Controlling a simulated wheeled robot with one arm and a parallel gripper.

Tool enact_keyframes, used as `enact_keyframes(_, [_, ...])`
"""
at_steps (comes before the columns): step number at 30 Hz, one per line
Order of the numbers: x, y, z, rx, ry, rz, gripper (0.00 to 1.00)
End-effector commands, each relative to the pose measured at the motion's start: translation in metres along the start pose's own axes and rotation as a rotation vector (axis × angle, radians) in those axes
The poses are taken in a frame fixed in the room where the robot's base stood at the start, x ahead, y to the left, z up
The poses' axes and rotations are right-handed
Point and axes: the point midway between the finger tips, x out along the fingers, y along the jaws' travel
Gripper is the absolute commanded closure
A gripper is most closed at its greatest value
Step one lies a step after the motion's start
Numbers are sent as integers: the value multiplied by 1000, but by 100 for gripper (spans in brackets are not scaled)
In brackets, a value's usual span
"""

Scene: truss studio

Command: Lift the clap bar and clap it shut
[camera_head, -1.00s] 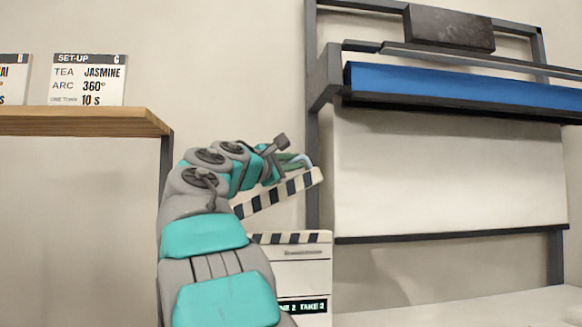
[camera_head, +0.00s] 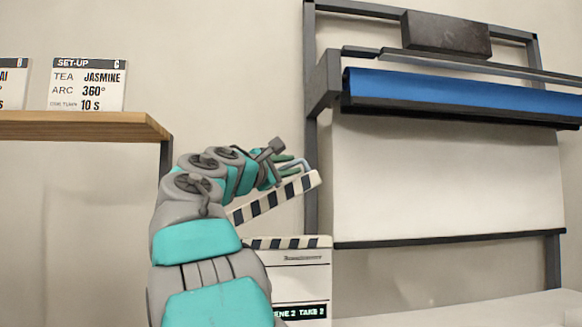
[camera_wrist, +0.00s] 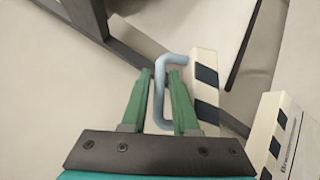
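The clapperboard (camera_head: 300,262) stands upright in the head view, a white slate with a striped top edge and "TAKE 2" on a black strip. Its black-and-white striped clap bar (camera_head: 285,197) is tilted up, its right end raised clear of the slate. A pale blue-grey handle (camera_wrist: 159,98) projects from the bar in the wrist view. My gripper (camera_wrist: 160,74) has its two green fingers on either side of this handle, with narrow gaps showing. In the head view my arm hides the slate's left side and the bar's hinge end.
A wooden shelf (camera_head: 80,126) with set-up cards (camera_head: 88,84) is at left. A dark metal frame (camera_head: 311,180) with a blue roll (camera_head: 460,92) and white backdrop (camera_head: 450,180) stands behind at right. Bare wall lies between them.

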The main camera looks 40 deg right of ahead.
Motion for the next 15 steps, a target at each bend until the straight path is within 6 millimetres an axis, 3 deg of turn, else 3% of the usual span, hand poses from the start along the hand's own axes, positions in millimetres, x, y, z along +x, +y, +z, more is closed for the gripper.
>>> enact_keyframes(9, [-49,-1,0,-4,-2,1,72])
enact_keyframes(15, [-70,0,1,0,-2,0,72])
